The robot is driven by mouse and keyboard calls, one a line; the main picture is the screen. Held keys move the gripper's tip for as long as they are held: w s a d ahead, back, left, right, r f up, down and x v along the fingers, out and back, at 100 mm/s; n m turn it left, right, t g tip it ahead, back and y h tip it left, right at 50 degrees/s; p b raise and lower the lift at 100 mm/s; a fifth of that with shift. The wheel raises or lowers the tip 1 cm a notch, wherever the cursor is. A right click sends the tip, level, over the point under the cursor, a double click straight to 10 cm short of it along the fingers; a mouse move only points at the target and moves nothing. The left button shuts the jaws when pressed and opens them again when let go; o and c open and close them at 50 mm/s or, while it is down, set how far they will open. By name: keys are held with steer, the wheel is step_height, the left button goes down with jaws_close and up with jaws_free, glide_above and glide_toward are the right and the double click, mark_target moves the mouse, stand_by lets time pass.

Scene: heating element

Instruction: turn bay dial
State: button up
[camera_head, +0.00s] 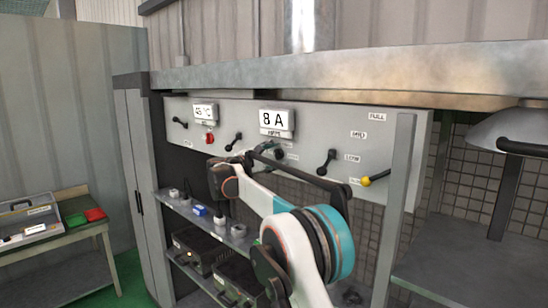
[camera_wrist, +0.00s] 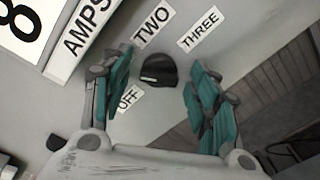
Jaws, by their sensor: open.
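My gripper (camera_wrist: 162,62) is open, with one teal finger pad on the left of the dial and one on the right. Gaps show between the dial and both pads; depth to the panel is hard to judge. In the head view my gripper (camera_head: 244,159) is at the panel below the 8 A display (camera_head: 276,121), and my arm hides the dial there.
The panel (camera_head: 320,123) also bears a red knob (camera_head: 209,138), black levers (camera_head: 326,161) and a yellow-tipped lever (camera_head: 376,178). A grey post (camera_head: 397,200) and lamp (camera_head: 510,130) stand at right.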

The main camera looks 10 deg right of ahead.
steer(key=v, duration=1.2)
steer(key=shift+d, duration=0.1)
